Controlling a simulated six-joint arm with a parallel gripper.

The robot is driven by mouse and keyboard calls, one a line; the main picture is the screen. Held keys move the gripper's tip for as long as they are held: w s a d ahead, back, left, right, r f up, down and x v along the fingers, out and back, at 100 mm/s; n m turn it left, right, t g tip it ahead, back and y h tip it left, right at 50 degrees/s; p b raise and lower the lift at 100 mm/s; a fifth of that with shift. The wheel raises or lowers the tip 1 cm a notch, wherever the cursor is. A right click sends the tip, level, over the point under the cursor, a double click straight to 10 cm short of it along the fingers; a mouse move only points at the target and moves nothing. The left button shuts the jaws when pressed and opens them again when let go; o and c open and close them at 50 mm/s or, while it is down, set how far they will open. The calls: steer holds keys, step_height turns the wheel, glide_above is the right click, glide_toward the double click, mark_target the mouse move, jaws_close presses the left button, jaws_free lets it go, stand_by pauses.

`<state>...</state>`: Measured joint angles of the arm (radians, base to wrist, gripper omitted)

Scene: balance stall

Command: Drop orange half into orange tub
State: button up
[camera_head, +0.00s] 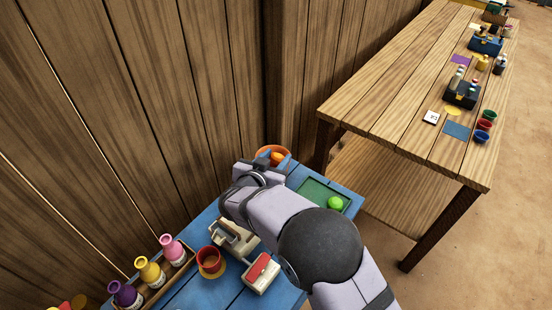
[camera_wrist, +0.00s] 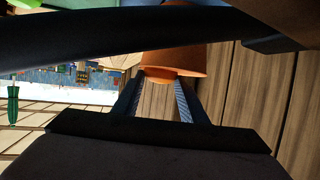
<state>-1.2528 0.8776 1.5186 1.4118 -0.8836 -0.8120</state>
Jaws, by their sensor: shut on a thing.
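The orange tub (camera_head: 264,151) stands at the far end of the blue table, near the wooden wall. It also shows in the wrist view (camera_wrist: 190,58), just past my fingertips. My gripper (camera_head: 268,166) is right at the tub in the head view. In the wrist view its two fingers (camera_wrist: 160,82) are shut on a small orange piece, the orange half (camera_wrist: 162,74), seen against the tub's wall. The orange half (camera_head: 277,157) shows in the head view at the tub's opening; I cannot tell how far inside it is.
A green tray (camera_head: 315,190) with a green ball (camera_head: 335,203) lies right of my arm. A balance (camera_head: 236,240), a red cup (camera_head: 209,261) and a rack with several bottles (camera_head: 150,273) stand nearer. A long wooden table (camera_head: 400,85) stands apart at right.

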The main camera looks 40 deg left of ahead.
steer(key=o, duration=1.2)
steer(key=b+v, duration=0.1)
steer(key=v, duration=0.6)
steer(key=shift+s, duration=0.15)
